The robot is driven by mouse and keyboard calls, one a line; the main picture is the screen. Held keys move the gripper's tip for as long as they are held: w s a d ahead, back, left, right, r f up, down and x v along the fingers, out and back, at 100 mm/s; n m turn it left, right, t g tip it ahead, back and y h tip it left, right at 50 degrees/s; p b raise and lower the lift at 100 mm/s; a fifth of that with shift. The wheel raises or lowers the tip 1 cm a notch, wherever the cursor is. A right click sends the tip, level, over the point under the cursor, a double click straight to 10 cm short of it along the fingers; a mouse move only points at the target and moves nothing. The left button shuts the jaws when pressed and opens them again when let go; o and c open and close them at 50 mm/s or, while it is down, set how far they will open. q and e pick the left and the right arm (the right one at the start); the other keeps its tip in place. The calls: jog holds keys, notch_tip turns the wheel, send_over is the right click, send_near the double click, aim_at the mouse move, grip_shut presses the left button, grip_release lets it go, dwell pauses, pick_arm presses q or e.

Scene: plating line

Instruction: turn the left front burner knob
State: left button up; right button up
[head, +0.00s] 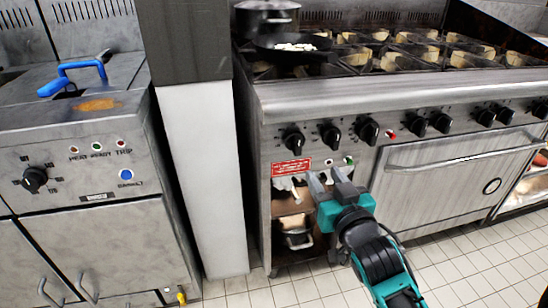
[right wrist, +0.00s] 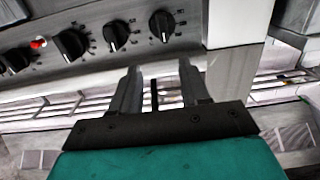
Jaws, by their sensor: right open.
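The stove front carries a row of black knobs. The leftmost knob (head: 293,138) is at the left end of the panel, with a second knob (head: 331,134) and a third knob (head: 368,131) to its right. No readable label shows which burner each serves. My right gripper (head: 326,174) is open and empty, below the second knob and apart from it, fingers pointing up toward the panel. The right wrist view shows the open fingers (right wrist: 160,68) short of the panel, with the end knob (right wrist: 162,22) beyond them. My left gripper is not in view.
A pan (head: 290,50) with pale pieces and a lidded pot (head: 266,16) stand on the stove top. A red label (head: 291,167) and small indicator lights sit below the knobs. The oven handle (head: 465,158) juts out at right. A fryer (head: 80,140) stands at left.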

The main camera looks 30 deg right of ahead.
aim_at(299, 142)
jog(key=b+x, duration=0.1)
jog(key=x, duration=0.3)
jog(key=b+x, duration=0.1)
jog(key=x, duration=0.3)
jog(key=b+x, duration=0.1)
jog(key=x, duration=0.4)
jog(key=shift+w+a+r, duration=0.15)
jog(key=shift+a+r, duration=0.05)
jog(key=shift+a, duration=0.2)
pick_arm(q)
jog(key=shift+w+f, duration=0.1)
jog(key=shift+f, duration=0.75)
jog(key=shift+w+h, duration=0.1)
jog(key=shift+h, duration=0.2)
pick_arm(e)
grip_shut()
